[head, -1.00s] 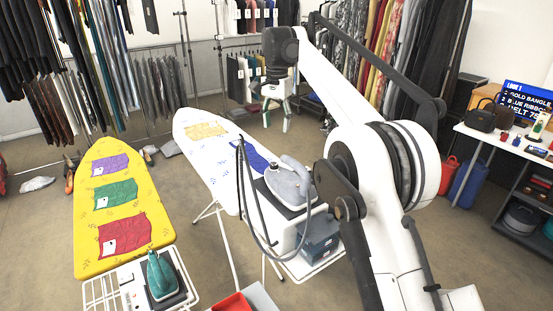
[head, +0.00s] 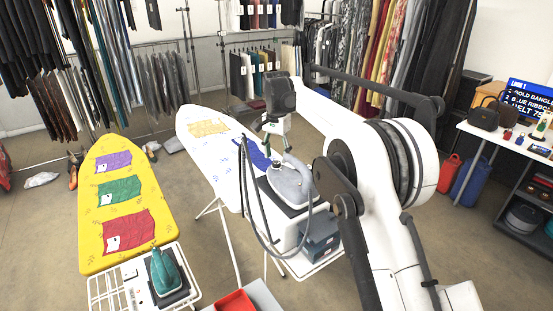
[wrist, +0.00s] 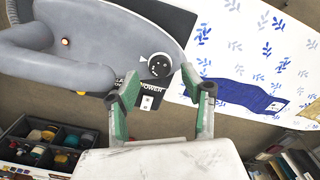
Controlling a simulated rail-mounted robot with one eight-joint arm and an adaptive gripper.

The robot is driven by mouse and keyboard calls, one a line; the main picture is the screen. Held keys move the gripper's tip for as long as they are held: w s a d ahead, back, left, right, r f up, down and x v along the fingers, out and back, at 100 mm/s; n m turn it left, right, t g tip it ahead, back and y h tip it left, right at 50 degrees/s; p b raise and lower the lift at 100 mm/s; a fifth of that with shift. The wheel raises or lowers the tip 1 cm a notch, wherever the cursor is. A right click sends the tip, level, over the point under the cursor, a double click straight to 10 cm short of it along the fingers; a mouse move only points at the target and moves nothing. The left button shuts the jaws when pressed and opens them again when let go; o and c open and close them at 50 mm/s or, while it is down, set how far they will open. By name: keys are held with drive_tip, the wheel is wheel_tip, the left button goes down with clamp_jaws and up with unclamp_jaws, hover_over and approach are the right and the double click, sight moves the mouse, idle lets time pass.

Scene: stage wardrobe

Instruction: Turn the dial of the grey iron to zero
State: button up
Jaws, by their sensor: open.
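The grey iron (head: 291,187) rests on the dark plate at the near end of the white ironing board (head: 198,120). It fills the upper left of the wrist view (wrist: 90,62). Its round dark dial (wrist: 160,65) has a small white triangle beside it on the body; the dial's setting is too small to read. My gripper (wrist: 160,78) is open and empty, its green-padded fingers on either side of the dial from below. Whether they touch it I cannot tell. In the head view my gripper (head: 277,147) hangs just above the iron's far end.
A dark hose (head: 243,195) loops down beside the iron. An orange light (wrist: 66,41) shows on its body. A blue cloth (head: 250,151) lies on the board. A yellow board (head: 97,245) with a teal iron (head: 164,272) stands left. A compartment box (wrist: 50,140) sits below.

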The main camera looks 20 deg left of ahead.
sight(276, 164)
drive_tip(key=shift+f, duration=1.25)
drive_tip(key=shift+c, duration=0.2)
clamp_jaws()
